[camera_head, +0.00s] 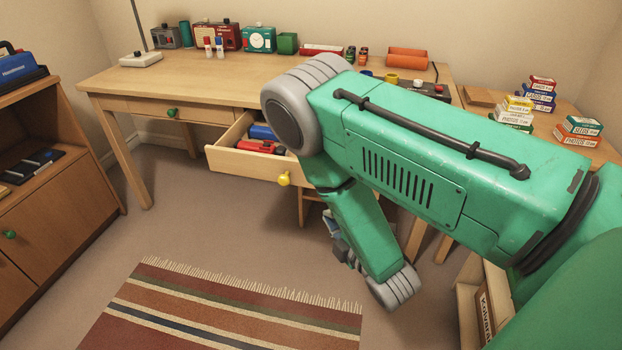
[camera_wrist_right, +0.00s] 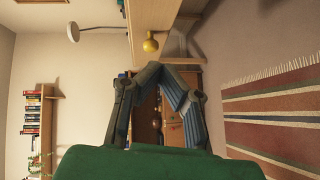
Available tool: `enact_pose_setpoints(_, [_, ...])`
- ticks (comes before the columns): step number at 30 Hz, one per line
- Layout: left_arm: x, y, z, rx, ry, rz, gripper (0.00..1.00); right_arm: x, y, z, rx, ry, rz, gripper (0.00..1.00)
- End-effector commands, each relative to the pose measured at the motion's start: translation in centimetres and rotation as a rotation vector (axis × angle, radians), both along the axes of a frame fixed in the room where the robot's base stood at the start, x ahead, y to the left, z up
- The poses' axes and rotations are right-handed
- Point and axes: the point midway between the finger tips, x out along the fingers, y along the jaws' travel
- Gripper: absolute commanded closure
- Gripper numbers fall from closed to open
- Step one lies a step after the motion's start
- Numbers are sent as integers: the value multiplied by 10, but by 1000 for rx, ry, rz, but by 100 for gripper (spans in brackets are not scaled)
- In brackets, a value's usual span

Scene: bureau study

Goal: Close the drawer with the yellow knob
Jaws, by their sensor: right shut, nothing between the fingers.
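The drawer with the yellow knob (camera_head: 283,178) stands pulled out from under the wooden desk. Its front panel (camera_head: 247,163) faces the room, and red and blue items lie inside. In the right wrist view the knob (camera_wrist_right: 150,45) shows just beyond the fingertips, with the drawer front (camera_wrist_right: 152,14) behind it. My right gripper (camera_head: 344,250) is partly hidden by my green forearm, below and right of the drawer in the head view. In the wrist view my right gripper (camera_wrist_right: 163,68) is shut and empty, seemingly apart from the knob. My left gripper is out of view.
The desk (camera_head: 215,86) carries a lamp, radios, a clock and cups. A second drawer with a green knob (camera_head: 172,112) is shut at the left. A cabinet (camera_head: 55,225) stands at far left, and a striped rug (camera_head: 215,310) lies on open floor in front.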

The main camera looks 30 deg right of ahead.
Motion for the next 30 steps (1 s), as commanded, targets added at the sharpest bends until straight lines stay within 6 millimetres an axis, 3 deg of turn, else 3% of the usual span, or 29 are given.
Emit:
enact_pose_setpoints(4, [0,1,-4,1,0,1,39,8,-1,16,-125,-108,35,100])
enact_pose_setpoints(10, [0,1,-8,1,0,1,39,27,-6,18,-138,-125,38,100])
enact_pose_setpoints(22, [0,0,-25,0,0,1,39,110,-8,19,-140,-123,38,100])
enact_pose_setpoints(30, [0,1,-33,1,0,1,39,130,-37,18,-138,-120,36,100])
